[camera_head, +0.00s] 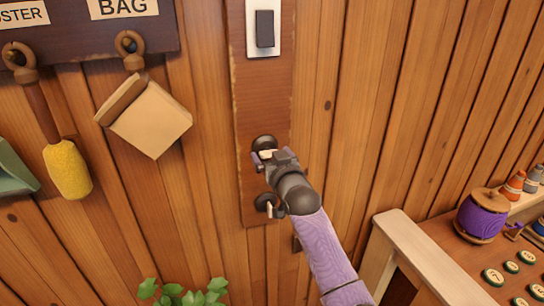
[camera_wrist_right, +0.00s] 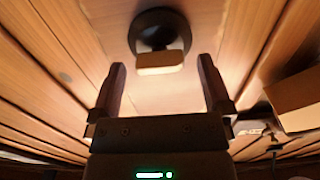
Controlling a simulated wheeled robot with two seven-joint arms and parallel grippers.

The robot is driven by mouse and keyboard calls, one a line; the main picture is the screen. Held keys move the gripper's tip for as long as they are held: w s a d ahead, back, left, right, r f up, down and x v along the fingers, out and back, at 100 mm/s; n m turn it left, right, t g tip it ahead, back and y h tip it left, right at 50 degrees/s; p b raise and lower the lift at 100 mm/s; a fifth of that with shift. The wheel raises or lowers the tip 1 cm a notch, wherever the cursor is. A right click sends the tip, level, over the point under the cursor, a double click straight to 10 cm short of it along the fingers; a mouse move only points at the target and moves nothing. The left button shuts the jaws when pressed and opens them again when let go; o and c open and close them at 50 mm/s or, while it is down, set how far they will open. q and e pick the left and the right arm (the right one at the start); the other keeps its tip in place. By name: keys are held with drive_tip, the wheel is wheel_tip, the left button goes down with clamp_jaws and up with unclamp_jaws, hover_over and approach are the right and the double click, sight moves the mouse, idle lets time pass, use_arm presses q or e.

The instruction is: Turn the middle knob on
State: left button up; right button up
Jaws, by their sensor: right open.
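A dark wooden panel (camera_head: 262,95) on the plank wall carries a light switch at the top and two dark round knobs below it. The middle knob (camera_head: 264,142) is partly hidden by my right gripper (camera_head: 263,157). In the right wrist view the knob (camera_wrist_right: 158,27) has a dark round base and a pale bar handle, which lies crosswise. My right gripper (camera_wrist_right: 161,82) is open, its fingers apart to either side of the handle and short of it, with nothing between them. The lower knob (camera_head: 265,201) sits beside my right wrist, its pale handle pointing down. My left gripper is out of view.
The switch (camera_head: 265,28) has a white plate and dark rocker. A yellow duster (camera_head: 67,171) and a tan bag (camera_head: 150,118) hang from pegs at left. A pale-edged bench (camera_head: 405,232) with a purple pot (camera_head: 484,215) stands at right. Leaves (camera_head: 182,294) show below.

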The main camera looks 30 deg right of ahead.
drive_tip(key=c, duration=1.3)
drive_tip(key=shift+m, duration=0.3)
drive_tip(key=m+p, duration=0.1)
drive_tip(key=m, duration=0.2)
drive_tip(key=shift+p, duration=0.4)
drive_tip(key=m, duration=0.4)
drive_tip(key=m+p, duration=0.1)
drive_tip(key=m, duration=0.4)
drive_tip(key=m+p, duration=0.1)
drive_tip(key=m, duration=0.4)
drive_tip(key=shift+s+d+f, duration=0.1)
drive_tip(key=shift+d+f, duration=0.1)
drive_tip(key=shift+f, duration=0.05)
